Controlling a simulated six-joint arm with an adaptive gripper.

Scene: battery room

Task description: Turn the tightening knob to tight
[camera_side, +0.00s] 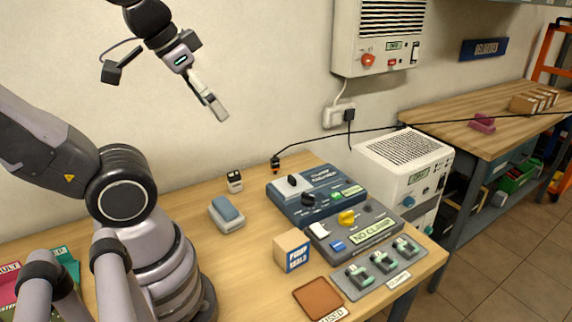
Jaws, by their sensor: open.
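A grey control box (382,222) on the wooden table carries a yellow knob (347,217), a white rocker, a blue button and a small display reading "NO CLAMP". Behind it, a dark blue box (280,203) carries a black knob (309,199), a black lever and a small green display. The small lettering is too fine to tell which knob is marked for tightening or where it points. My gripper (214,108) is open and empty, high in front of the wall, up and to the left of both boxes and touching nothing.
A plate with several green clamps (347,284), a cardboard box (291,250), a brown tray (301,292) and a blue-grey block (226,214) stand around the boxes. A black cable (310,147) runs above the table's back. A white unit (384,168) stands behind right.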

